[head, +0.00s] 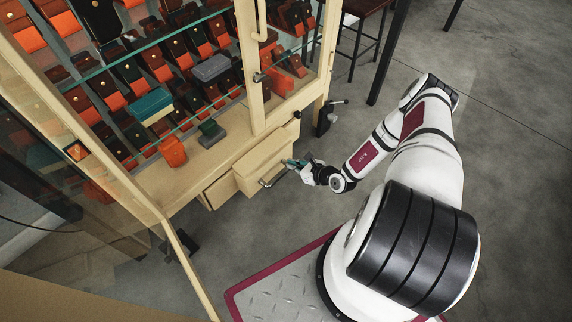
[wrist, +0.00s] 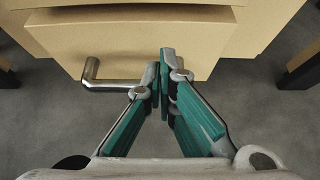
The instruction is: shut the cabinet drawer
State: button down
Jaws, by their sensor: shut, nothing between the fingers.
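The cabinet (head: 222,150) is pale wood with glass panes and stands at the left in the head view. Its drawer (head: 262,163), low on the front, stands out from the cabinet. The drawer front also fills the upper part of the wrist view (wrist: 120,48). A grey metal bar handle (head: 273,179) is on the drawer front; it also shows in the wrist view (wrist: 108,86). My gripper (head: 288,163) is at the drawer front by the handle's right end. Its teal fingers are shut and empty (wrist: 162,68). The fingertips hide part of the handle; contact is unclear.
Orange, dark and teal cases (head: 152,105) fill the glass shelves above the drawer. A cabinet door (head: 110,180) with glass stands open at the left. A dark stool (head: 362,30) is behind. The grey floor (head: 510,130) at right is clear.

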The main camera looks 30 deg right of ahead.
jog(key=p+v, duration=0.3)
jog(key=v, duration=0.6)
jog(key=shift+w+r, duration=0.1)
